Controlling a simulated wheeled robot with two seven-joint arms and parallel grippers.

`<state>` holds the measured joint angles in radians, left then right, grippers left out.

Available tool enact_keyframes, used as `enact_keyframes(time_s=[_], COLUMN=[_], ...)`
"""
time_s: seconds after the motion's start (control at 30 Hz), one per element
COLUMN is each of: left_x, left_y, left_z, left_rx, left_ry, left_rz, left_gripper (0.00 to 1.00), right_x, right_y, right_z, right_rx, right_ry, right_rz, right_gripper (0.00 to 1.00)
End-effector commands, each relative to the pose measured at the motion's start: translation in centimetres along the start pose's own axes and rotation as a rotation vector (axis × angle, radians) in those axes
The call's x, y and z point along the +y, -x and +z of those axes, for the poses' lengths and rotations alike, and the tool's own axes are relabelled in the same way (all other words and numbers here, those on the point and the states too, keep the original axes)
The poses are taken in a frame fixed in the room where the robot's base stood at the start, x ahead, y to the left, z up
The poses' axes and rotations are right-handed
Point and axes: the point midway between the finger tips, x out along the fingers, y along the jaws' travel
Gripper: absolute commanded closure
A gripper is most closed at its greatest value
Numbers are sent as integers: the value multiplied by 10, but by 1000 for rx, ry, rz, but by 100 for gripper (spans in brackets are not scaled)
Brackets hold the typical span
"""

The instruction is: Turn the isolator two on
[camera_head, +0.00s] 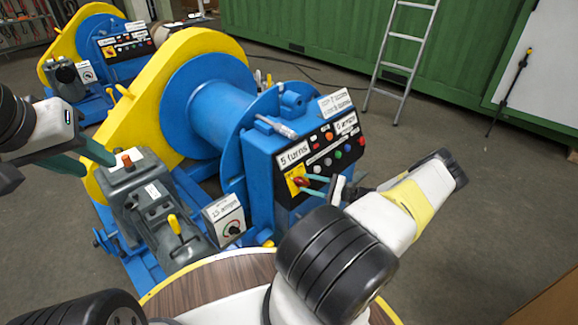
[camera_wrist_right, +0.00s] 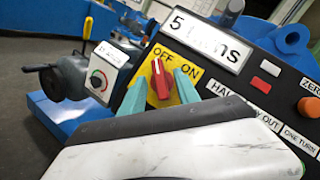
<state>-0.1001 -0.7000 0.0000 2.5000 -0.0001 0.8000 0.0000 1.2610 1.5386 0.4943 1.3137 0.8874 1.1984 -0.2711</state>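A red rotary isolator knob (camera_wrist_right: 160,80) sits on a yellow plate marked OFF at left and ON at right. In the right wrist view the knob stands roughly upright, between the two words. It also shows in the head view (camera_head: 300,181), on the near blue winch's panel. My right gripper (camera_wrist_right: 158,92) is open, its teal fingers on either side of the knob with gaps visible; contact cannot be told. My left gripper (camera_head: 100,166) is open and empty beside the grey brake unit. A similar yellow switch plate (camera_head: 108,52) shows on the far winch. No number labels either isolator.
The black panel (camera_head: 325,158) has several coloured buttons and labels near my right fingers. A grey unit with an orange knob (camera_head: 128,162) and a dial box (camera_head: 231,228) stand left.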

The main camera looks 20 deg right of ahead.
Motion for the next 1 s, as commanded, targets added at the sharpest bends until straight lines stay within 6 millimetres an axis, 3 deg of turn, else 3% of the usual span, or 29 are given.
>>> enact_keyframes(time_s=[0.13,0.4,0.43,0.6,0.63,1.0], left_x=[0,0,0,0,0,0], left_y=[0,0,0,0,0,0], left_z=[0,0,0,0,0,0], left_rx=[0,0,0,0,0,0], left_ry=[0,0,0,0,0,0], left_rz=[0,0,0,0,0,0], left_gripper=[64,64,64,64,64,64], right_x=[0,0,0,0,0,0], right_y=[-12,-14,-14,-14,-14,-13], right_z=[0,0,0,0,0,0], right_rx=[0,1,1,1,1,1], right_ry=[0,0,0,0,0,-21], right_rz=[1,1,1,1,1,-14], right_gripper=[62,62,64,97,100,100])
